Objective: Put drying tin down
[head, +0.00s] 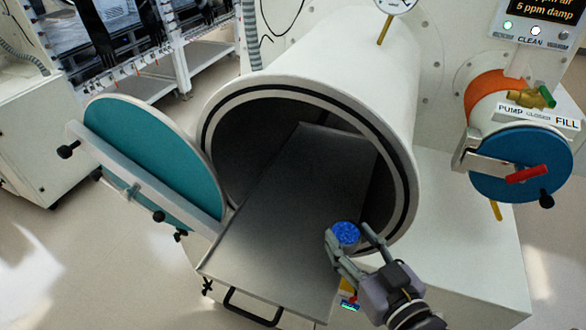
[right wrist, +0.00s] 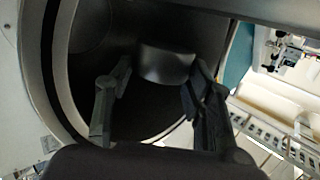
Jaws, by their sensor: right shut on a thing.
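The drying tin (head: 345,233) shows a round, speckled blue top in the head view. My right gripper (head: 350,238) is shut on it, a finger on either side. In the right wrist view the tin (right wrist: 165,64) shows its smooth dark grey side between the fingers. The tin appears over the right edge of the grey sliding tray (head: 270,230), near the chamber mouth. I cannot tell whether it touches the tray. My left gripper is not in view.
The tray runs out of the open white cylindrical chamber (head: 405,90) and is otherwise bare. Its round teal door (head: 150,150) stands open at the left. A smaller port with a blue door (head: 515,160) is closed at the right.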

